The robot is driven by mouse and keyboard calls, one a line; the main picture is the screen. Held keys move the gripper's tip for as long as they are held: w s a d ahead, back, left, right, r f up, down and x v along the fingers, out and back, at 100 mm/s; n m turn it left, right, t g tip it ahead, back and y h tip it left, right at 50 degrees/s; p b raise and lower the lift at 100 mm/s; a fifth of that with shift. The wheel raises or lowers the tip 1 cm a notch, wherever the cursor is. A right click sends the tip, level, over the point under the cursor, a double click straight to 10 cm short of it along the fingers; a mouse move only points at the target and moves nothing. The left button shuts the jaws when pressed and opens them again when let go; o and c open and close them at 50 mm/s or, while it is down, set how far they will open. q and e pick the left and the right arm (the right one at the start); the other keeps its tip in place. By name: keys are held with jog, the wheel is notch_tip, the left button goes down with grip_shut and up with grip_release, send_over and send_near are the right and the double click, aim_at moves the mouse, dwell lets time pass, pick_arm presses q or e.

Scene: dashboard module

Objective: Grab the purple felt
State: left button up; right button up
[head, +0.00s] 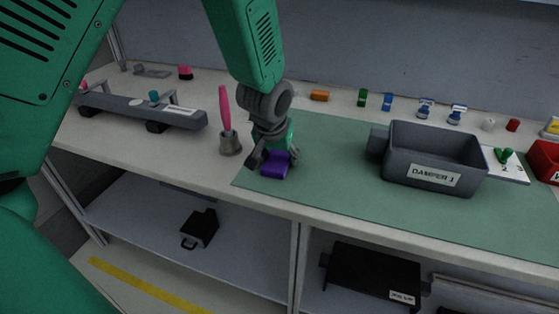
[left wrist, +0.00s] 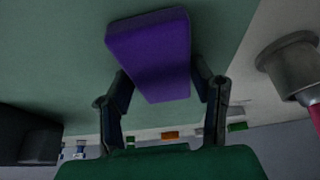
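The purple felt (head: 274,164) is a small purple block on the green mat near its left front edge. My left gripper (head: 277,155) is right over it, pointing down. In the left wrist view the felt (left wrist: 155,55) lies at the fingertips, turned slightly, with one finger of the gripper (left wrist: 160,78) on each side. The fingers are spread; whether they touch the felt's sides cannot be told. My right gripper is not in view.
A grey holder (head: 230,144) with a pink tool (head: 225,106) stands just left of my left gripper. A grey bin (head: 433,153) labelled damper is on the mat (head: 340,190) to the right. Small coloured parts line the back. Shelves lie below the bench.

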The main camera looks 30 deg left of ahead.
pick_arm(q)
jog(key=shift+c, duration=1.1)
